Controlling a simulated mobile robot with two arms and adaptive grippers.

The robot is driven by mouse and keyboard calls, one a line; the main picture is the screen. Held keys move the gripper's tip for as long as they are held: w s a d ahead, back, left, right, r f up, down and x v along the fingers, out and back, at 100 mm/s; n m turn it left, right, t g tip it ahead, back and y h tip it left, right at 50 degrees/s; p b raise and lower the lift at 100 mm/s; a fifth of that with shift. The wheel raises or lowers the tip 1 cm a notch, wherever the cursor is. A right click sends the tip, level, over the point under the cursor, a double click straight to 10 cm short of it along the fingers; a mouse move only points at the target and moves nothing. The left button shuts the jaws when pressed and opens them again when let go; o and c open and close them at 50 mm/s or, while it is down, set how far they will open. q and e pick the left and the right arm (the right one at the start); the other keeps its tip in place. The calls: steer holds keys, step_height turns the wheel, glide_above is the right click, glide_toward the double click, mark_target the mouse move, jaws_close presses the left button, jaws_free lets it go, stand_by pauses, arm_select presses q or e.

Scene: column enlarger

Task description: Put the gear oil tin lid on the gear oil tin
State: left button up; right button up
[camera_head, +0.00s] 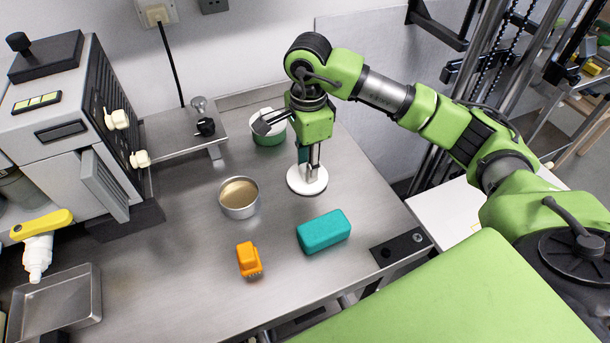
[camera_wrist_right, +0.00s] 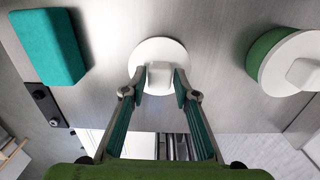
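A round white lid (camera_head: 304,187) with a blocky knob lies flat on the metal worktop. It also shows in the right wrist view (camera_wrist_right: 160,50). An open silver tin (camera_head: 239,208) with amber contents stands to its left in the head view; I take these for the gear oil lid and tin. My right gripper (camera_head: 315,172) points down over the lid. In the right wrist view its fingertips (camera_wrist_right: 160,88) stand on either side of the knob, seemingly with small gaps; contact is hard to judge. My left gripper is not in view.
A green tin with a white lid (camera_wrist_right: 285,62) stands behind the white lid. A teal block (camera_head: 324,231) and an orange brush-like item (camera_head: 249,260) lie in front. A grey machine (camera_head: 75,130) and a metal tray (camera_head: 55,303) are at left. Worktop between lid and silver tin is clear.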

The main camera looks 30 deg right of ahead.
jaws_close()
steer(key=shift+r, duration=0.4)
stand_by(0.4)
steer(key=shift+r+p, duration=1.05)
steer(key=shift+r, duration=0.7)
